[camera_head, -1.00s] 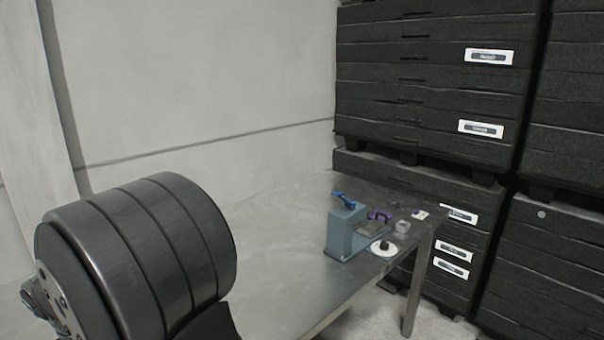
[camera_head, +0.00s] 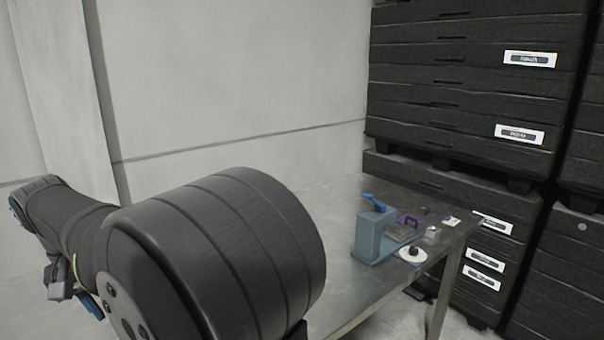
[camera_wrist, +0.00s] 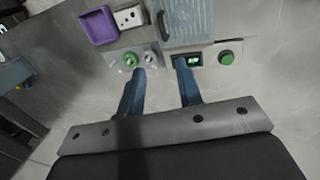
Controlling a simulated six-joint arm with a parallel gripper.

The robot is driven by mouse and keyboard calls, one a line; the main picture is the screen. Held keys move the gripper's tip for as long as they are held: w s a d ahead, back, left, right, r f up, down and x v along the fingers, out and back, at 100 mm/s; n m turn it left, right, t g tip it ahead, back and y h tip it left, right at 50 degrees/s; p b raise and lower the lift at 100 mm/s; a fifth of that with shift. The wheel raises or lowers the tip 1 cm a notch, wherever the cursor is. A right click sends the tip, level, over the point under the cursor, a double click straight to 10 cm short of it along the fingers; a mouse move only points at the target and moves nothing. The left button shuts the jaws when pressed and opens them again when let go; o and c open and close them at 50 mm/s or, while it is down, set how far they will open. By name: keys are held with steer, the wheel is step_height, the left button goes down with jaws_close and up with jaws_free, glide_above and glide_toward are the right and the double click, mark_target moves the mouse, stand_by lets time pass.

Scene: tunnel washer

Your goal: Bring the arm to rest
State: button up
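My gripper (camera_wrist: 160,68) shows in the wrist view with two blue-grey fingers apart and nothing between them. Its fingertips overlap the front edge of a grey machine (camera_wrist: 212,45) in the picture; I cannot tell the height gap. The machine's front has a green knob (camera_wrist: 130,61), a lit green display (camera_wrist: 195,60) and a green button (camera_wrist: 227,58).
A metal table (camera_head: 335,205) stands along the wall, its left part bare. At its right end are a blue-grey device (camera_head: 372,238), a purple item (camera_head: 408,220) and a white disc (camera_head: 412,256). Stacked black crates (camera_head: 460,90) stand behind. A purple tray (camera_wrist: 98,26) shows in the wrist view.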

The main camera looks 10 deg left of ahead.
steer(key=f, duration=0.5)
steer(key=w+d+f, duration=0.1)
steer(key=f, duration=0.4)
steer(key=w+d+f, duration=0.1)
steer(key=f, duration=0.4)
steer(key=shift+f, duration=0.2)
steer(key=s+a, duration=0.9)
steer(key=shift+s+a+r, duration=0.1)
steer(key=shift+s+a, duration=0.1)
step_height(320, 180, up, 17)
steer(key=s+a+n, duration=0.1)
steer(key=s+a, duration=0.1)
steer(key=shift+f, duration=0.4)
steer(key=c, duration=0.6)
steer(key=shift+m+g+y, duration=0.5)
steer(key=shift+g+y, duration=0.3)
steer(key=f, duration=0.4)
steer(key=w+d+f, duration=0.1)
steer(key=f, duration=0.7)
steer(key=shift+w+d, duration=0.25)
steer(key=shift+d, duration=0.1)
jaws_close()
steer(key=shift+f, duration=2.65)
